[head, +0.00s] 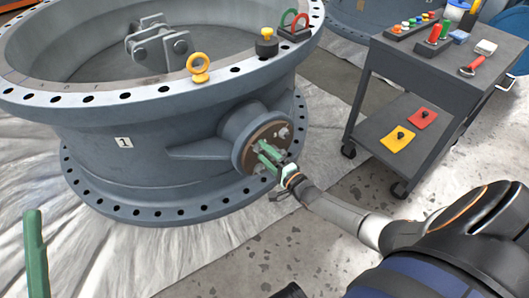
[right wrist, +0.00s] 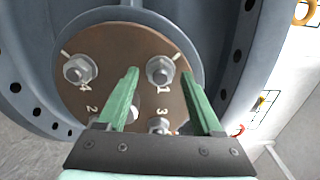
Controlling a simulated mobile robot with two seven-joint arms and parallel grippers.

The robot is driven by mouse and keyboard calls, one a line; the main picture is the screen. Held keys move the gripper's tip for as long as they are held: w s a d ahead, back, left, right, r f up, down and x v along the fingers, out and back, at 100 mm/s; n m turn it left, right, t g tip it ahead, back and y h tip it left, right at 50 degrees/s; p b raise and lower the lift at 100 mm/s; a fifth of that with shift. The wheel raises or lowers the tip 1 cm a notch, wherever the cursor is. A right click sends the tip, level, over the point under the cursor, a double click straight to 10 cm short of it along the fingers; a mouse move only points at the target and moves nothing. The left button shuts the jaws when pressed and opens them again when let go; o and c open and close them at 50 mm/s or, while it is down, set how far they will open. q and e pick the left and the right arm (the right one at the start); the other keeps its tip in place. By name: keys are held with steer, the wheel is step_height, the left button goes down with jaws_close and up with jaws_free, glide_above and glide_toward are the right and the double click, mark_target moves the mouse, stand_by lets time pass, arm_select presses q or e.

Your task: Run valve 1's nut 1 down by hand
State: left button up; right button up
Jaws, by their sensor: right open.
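Valve 1 (head: 110,165) is a large grey ring body with a "1" plate on its side. Its side boss carries a round brown cover plate (head: 246,150), also in the right wrist view (right wrist: 108,50). Nut 1 (right wrist: 160,70), a silver hex nut, sits at the plate's upper right beside the number 1. My right gripper (head: 265,155) is at the plate, its green fingers open. In the right wrist view the fingertips (right wrist: 159,76) lie either side of nut 1; contact is unclear. One green finger of my left gripper (head: 35,250) shows at the left edge.
Nut 4 (right wrist: 78,70) is left of nut 1, and nut 3 (right wrist: 160,125) is below it. Nut 2 is mostly hidden by a finger. A dark cart (head: 440,60) with tools stands at the right. A yellow eye bolt (head: 199,68) stands on the valve's top flange.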

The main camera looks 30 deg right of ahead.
steer(key=s+d+p, duration=0.1)
steer(key=s+p, duration=0.3)
steer(key=s, duration=0.8)
